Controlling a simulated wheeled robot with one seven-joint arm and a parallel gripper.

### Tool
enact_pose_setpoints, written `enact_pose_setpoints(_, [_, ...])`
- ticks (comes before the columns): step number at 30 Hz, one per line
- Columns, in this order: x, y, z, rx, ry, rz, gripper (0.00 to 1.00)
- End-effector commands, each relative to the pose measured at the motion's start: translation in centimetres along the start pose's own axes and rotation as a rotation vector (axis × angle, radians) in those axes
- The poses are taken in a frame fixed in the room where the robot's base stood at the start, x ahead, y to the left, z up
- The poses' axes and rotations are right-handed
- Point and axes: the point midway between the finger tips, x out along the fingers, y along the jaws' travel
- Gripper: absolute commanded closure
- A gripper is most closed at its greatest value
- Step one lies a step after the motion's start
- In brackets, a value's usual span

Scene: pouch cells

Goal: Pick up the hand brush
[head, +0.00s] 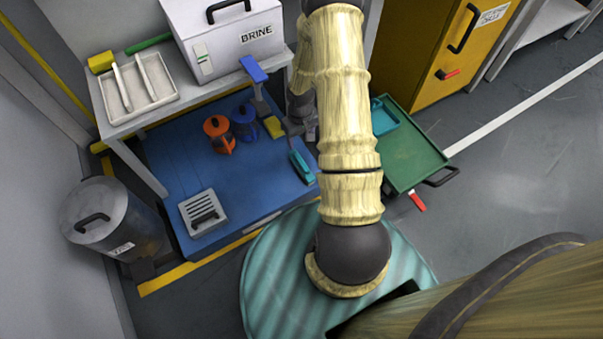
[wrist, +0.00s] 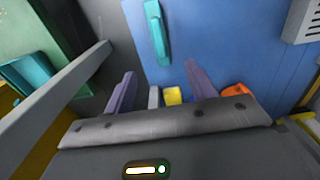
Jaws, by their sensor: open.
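The hand brush looks to be the slim teal piece (head: 301,167) lying on the blue platform, near its right edge. In the wrist view the brush (wrist: 157,32) lies beyond my fingertips, near the top centre. My gripper (wrist: 160,72) is open, with its two purple fingers apart and nothing held between them. The brush is apart from the fingers. In the head view my gripper is mostly hidden behind my arm, on the brush's far side.
An orange jug (head: 218,133), a blue jug (head: 244,122), a yellow block (head: 274,127) and a grey slatted box (head: 203,213) share the blue platform (head: 180,165). A green cart (head: 413,160) with a teal dustpan (head: 383,117) stands right. A bench with a BRINE box (head: 225,45) stands behind.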

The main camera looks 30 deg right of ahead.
Motion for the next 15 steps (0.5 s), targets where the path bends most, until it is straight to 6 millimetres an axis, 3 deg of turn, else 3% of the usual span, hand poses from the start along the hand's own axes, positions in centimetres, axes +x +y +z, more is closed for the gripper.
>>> enact_pose_setpoints(10, [0.2,0.0,0.0,0.0,0.0,-0.001,0.44])
enact_pose_setpoints(15, [2.0,0.0,0.0,0.001,-0.002,-0.001,0.44])
